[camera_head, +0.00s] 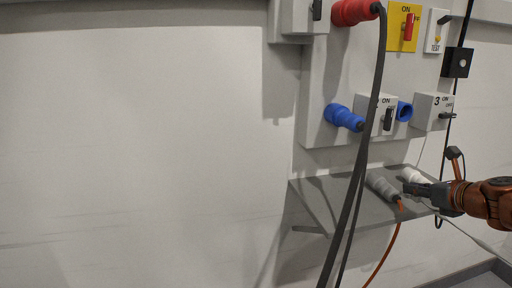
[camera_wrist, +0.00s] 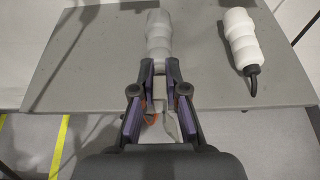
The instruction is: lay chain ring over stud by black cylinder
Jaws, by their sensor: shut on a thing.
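I see no chain ring, stud or black cylinder that I can make out in either view. My gripper (camera_head: 408,188) reaches in from the right over a grey shelf. In the wrist view my gripper (camera_wrist: 159,68) is shut on the near end of a light grey plug (camera_wrist: 158,30). The same grey plug (camera_head: 380,185) lies on the shelf in the head view, with an orange cable hanging from it.
The grey shelf (camera_head: 316,205) sits below a wall panel (camera_head: 325,90) with blue and red connectors and several switches. A thick black cable (camera_head: 365,150) hangs down in front of the shelf. The shelf's left part is bare, and the wall at left is clear.

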